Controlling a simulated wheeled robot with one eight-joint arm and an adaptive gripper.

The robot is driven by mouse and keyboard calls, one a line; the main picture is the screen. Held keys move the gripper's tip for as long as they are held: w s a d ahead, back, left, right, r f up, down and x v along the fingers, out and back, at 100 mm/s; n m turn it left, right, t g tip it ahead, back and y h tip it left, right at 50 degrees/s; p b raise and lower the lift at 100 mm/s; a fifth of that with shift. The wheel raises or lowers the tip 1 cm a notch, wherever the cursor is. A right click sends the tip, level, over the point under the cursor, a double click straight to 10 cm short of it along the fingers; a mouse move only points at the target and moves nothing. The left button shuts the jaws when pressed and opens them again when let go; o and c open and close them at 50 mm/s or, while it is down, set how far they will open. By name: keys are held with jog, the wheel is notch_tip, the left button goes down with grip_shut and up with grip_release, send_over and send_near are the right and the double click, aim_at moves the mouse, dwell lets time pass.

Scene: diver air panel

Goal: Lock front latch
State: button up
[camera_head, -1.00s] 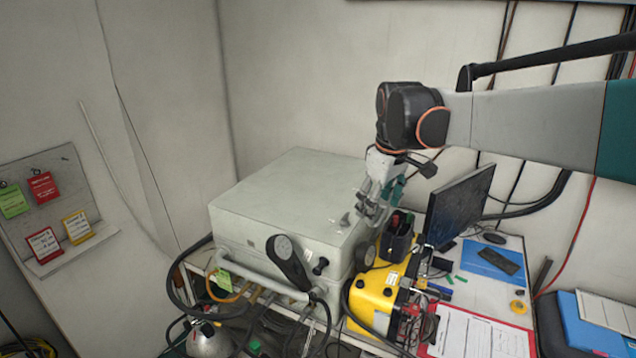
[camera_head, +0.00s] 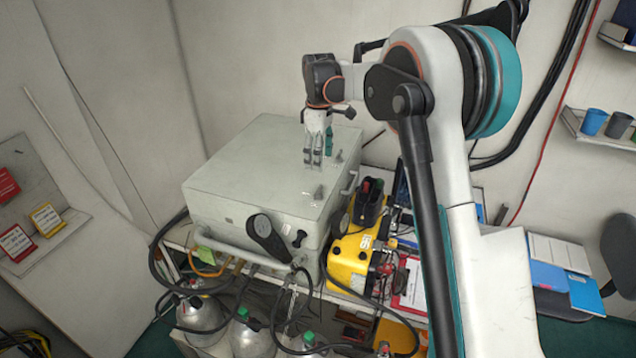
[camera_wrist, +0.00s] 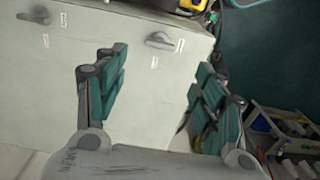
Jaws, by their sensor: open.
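The grey air panel box (camera_head: 235,180) has a flat top with two small metal latches. The nearer latch (camera_head: 318,193) is by the right front edge; the farther latch (camera_head: 339,157) is behind it. My gripper (camera_head: 313,160) points down over the top, apart from the nearer latch. In the wrist view my open gripper (camera_wrist: 155,80) has teal fingers spread wide with nothing between them. One latch (camera_wrist: 162,41) lies beyond the fingers, its handle roughly sideways; another latch (camera_wrist: 36,16) is at upper left. Their small labels are unreadable, so which is the front latch is unclear there.
A black lever (camera_head: 268,238) and hoses are on the box's front. A yellow case (camera_head: 350,262) and a black holder with pens (camera_head: 368,205) stand at its right. Gas cylinders (camera_head: 203,313) are below. The box's left top is clear.

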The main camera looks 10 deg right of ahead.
aim_at(319, 189)
notch_tip(319, 189, down, 11)
jog(key=shift+r+p, duration=0.2)
jog(key=shift+p, duration=0.25)
jog(key=shift+c, duration=0.3)
jog(key=c, duration=1.1)
